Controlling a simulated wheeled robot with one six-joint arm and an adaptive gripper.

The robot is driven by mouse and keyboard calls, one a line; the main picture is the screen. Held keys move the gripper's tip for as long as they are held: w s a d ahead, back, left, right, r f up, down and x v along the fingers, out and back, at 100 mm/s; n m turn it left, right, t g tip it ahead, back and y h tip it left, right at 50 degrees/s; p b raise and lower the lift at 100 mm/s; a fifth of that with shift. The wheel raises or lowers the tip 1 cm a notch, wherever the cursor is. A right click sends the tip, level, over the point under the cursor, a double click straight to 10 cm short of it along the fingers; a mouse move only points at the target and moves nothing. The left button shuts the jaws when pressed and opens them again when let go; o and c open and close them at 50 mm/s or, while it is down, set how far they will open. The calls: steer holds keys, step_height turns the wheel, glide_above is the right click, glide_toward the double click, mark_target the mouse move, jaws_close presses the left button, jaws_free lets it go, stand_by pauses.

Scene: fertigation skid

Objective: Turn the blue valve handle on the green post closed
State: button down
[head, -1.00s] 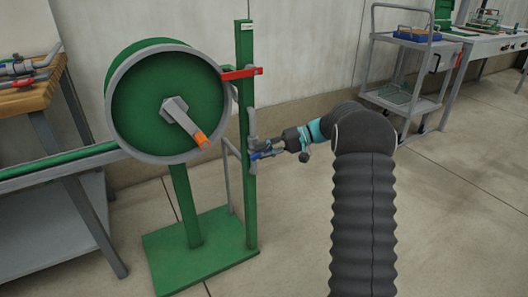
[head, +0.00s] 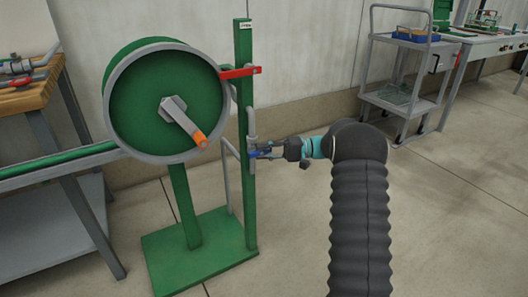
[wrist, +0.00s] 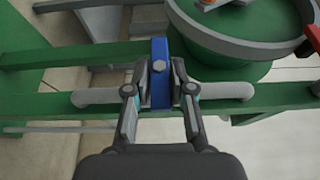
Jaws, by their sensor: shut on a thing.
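The blue valve handle (head: 262,154) sits on a grey pipe at mid-height on the green post (head: 244,110). In the wrist view the blue handle (wrist: 160,58) lies between my fingers, with a grey bolt head on its face. My gripper (head: 276,151) reaches it from the right. In the wrist view my gripper (wrist: 160,85) is shut on the handle, one finger on each side. The grey pipe (wrist: 235,91) runs across behind the fingers, along the green post. In the head view the fingers partly hide the handle.
A red lever (head: 240,73) sticks out higher on the post. A green hose reel (head: 160,100) with an orange-tipped crank stands left of it on a green base plate (head: 200,262). A workbench is at far left, a grey cart (head: 400,100) at back right. Floor at right is clear.

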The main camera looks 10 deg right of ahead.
steer(key=c, duration=1.1)
jaws_free()
steer(key=d, duration=0.8)
steer(key=s+d, duration=0.1)
steer(key=d, duration=0.3)
steer(key=shift+f, duration=0.1)
